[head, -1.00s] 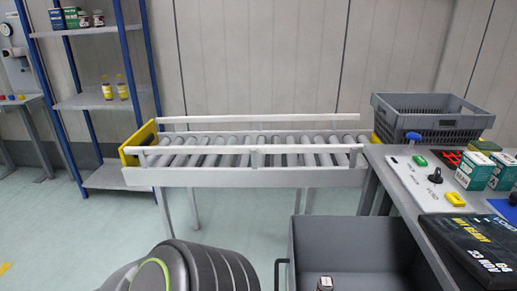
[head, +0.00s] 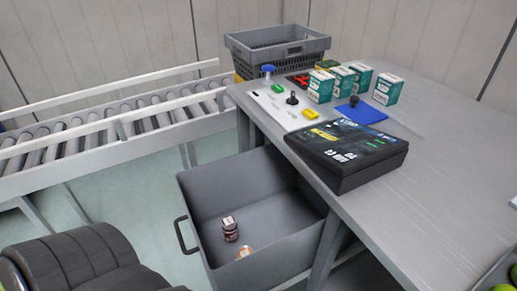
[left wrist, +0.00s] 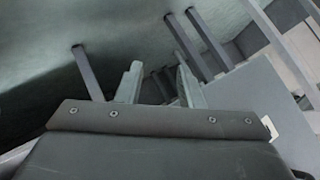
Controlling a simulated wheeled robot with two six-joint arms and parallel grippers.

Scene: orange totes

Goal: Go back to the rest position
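My left gripper (left wrist: 159,78) shows in the left wrist view with its two fingers apart and nothing between them. Beyond the fingers are pale floor and dark metal legs. In the head view only a dark rounded part of my own arm shows at the lower left, and the left gripper itself is out of sight there. My right gripper is in neither view.
A grey bin (head: 190,185) holding a small dark-red jar (head: 230,229) and another item stands beside the grey table (head: 420,205). On the table are a black case (head: 345,155), green-white boxes (head: 387,89) and a grey crate (head: 278,62). A roller conveyor (head: 95,128) is left.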

